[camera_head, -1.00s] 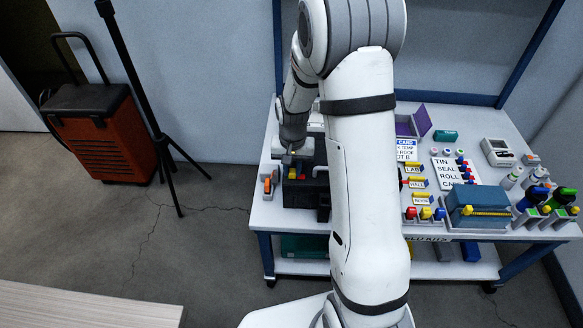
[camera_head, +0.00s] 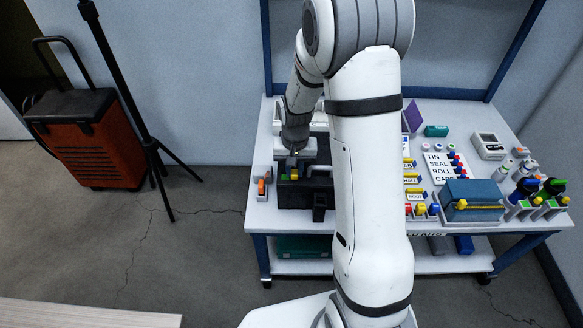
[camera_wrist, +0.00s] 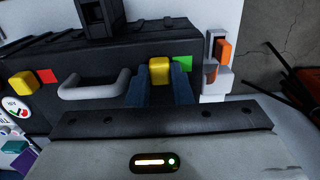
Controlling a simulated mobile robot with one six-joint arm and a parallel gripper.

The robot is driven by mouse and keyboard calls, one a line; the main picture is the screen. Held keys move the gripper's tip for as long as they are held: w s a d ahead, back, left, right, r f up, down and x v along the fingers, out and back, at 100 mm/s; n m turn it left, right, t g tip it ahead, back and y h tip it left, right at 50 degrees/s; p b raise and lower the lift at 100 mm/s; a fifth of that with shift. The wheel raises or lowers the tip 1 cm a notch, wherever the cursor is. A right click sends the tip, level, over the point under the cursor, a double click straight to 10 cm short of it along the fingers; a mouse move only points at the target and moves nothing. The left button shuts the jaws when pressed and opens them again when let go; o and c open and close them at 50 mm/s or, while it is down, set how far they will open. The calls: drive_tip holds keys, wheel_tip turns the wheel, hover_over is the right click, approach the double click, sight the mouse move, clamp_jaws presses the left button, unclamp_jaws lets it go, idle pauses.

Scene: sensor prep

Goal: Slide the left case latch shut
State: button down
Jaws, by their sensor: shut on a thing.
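The black case (camera_head: 300,192) stands on the left of the bench, partly behind my arm in the head view. In the wrist view the case (camera_wrist: 110,45) has a grey handle (camera_wrist: 95,87) between two yellow latches. The left case latch (camera_wrist: 160,70) is between the blue fingers of my gripper (camera_wrist: 160,82), which is shut on it. A green patch (camera_wrist: 182,64) shows beside that latch, on the side away from the handle. The other latch (camera_wrist: 22,84) has a red patch (camera_wrist: 47,76) on its handle side. In the head view the held latch (camera_head: 294,176) is partly hidden by my gripper.
A white and orange holder (camera_wrist: 217,65) stands close beside the case. To the right on the bench are a blue box (camera_head: 470,195), label cards, bottles and a meter (camera_head: 488,145). A tripod (camera_head: 125,90) and an orange cart (camera_head: 90,150) stand on the floor at left.

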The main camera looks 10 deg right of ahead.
sight(296, 171)
drive_tip(key=c, duration=1.4)
unclamp_jaws()
drive_tip(key=shift+d, duration=0.25)
drive_tip(key=shift+c, duration=0.2)
drive_tip(key=shift+o, duration=0.8)
drive_tip(key=shift+a+r, duration=0.1)
wheel_tip(296, 171, up, 8)
drive_tip(key=p, duration=0.5)
drive_tip(key=shift+p, duration=0.35)
